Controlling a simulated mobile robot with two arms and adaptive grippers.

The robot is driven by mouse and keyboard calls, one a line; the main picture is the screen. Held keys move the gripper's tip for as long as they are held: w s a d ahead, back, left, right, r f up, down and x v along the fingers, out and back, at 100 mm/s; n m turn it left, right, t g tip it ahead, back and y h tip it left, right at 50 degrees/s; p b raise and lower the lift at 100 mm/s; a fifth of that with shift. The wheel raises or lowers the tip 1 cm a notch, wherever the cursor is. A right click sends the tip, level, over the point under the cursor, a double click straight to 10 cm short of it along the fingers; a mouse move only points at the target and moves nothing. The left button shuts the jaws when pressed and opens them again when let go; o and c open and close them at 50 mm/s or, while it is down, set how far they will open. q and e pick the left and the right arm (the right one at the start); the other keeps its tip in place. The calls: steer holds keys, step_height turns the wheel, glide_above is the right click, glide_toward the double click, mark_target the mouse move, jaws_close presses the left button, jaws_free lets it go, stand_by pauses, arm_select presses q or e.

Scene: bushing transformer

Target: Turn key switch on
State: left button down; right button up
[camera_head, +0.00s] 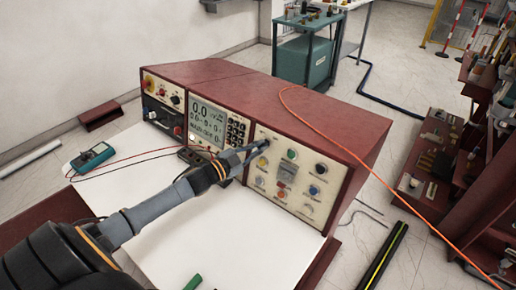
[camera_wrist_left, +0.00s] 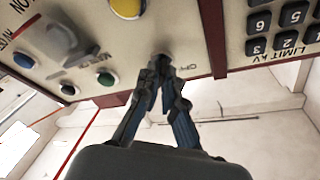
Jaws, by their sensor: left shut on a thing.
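The control console (camera_head: 330,130) is a dark red cabinet with cream front panels, standing on a white-topped table. My left gripper (camera_head: 262,146) reaches in from the left to the upper left corner of the right-hand panel. In the left wrist view its fingertips (camera_wrist_left: 161,62) are closed together against the panel beside a small "OFF" label (camera_wrist_left: 185,67). The key switch is hidden at the fingertips, so its turn position cannot be told. My right gripper is not in view.
A display with a keypad (camera_head: 236,132) sits left of the gripper. Coloured buttons and knobs (camera_head: 292,155) are close on its right. An orange cable (camera_head: 375,165) crosses the console.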

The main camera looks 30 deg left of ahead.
arm_select(q)
steer(key=shift+m, duration=0.6)
steer(key=c, duration=1.5)
jaws_free()
steer(key=shift+s, duration=0.1)
steer(key=v, duration=1.1)
steer(key=shift+s+a+r, duration=0.15)
steer(key=shift+s+a, duration=0.05)
steer(key=shift+s, duration=0.15)
